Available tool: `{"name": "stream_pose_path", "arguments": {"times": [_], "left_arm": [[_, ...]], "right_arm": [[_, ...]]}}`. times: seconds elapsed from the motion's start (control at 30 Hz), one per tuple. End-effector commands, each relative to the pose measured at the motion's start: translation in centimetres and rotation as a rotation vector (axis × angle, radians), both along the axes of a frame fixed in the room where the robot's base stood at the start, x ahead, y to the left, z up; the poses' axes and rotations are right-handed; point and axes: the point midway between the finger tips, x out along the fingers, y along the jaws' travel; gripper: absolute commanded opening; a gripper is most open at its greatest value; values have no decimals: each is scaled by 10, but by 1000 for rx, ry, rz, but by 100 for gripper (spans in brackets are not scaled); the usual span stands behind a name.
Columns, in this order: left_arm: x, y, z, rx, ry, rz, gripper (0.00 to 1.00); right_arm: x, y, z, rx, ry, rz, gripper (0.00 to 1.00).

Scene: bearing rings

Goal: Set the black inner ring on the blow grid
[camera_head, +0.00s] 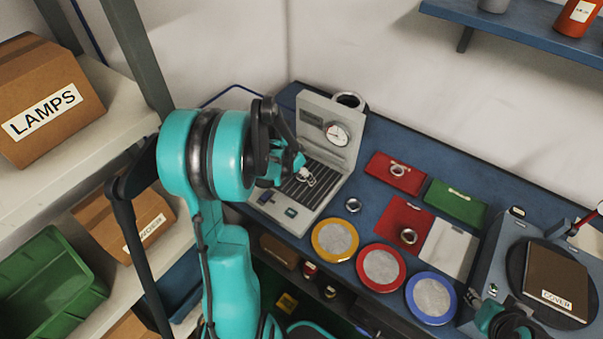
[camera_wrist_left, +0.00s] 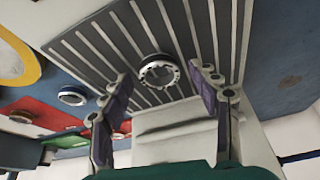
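The blow grid (camera_head: 292,189) is a dark slatted plate in a grey unit; its slats also fill the left wrist view (camera_wrist_left: 95,52). A small ring (camera_wrist_left: 159,72), bright silver with dark parts, appears to lie on the slats. It also shows in the head view (camera_head: 307,178). Whether it is the black inner ring is hard to tell. My left gripper (camera_wrist_left: 162,90) is open, its fingers spread on either side of the ring with visible gaps. In the head view my left gripper (camera_head: 296,163) is over the grid. My right gripper (camera_head: 508,322) is partly cut off at lower right.
Another ring (camera_head: 353,205) lies on the blue bench. Further rings sit on the red mats (camera_head: 397,214). A round gauge (camera_head: 337,134) is on the unit's raised back. Yellow (camera_head: 335,240), red (camera_head: 381,267) and blue (camera_head: 431,298) rimmed discs line the front.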

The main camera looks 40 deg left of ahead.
Motion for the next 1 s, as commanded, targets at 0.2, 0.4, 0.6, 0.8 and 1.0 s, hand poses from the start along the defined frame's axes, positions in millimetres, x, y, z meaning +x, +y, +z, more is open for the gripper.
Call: {"name": "stream_pose_path", "arguments": {"times": [0.2, 0.4, 0.6, 0.8, 1.0], "left_arm": [[0, 0, 1, 0, 0, 0, 61], [-8, 2, 25, 0, 0, 2, 61], [-25, 5, 68, 0, 0, 2, 61], [-39, 7, 101, 0, 1, 1, 61], [-45, 5, 116, 1, 0, 2, 61]], "right_arm": [[0, 0, 1, 0, 0, 0, 40], [0, 0, 13, 0, 0, 0, 40], [0, 0, 31, 0, 0, 0, 40], [0, 0, 43, 0, 0, 0, 40], [0, 0, 47, 0, 0, 0, 40]]}}
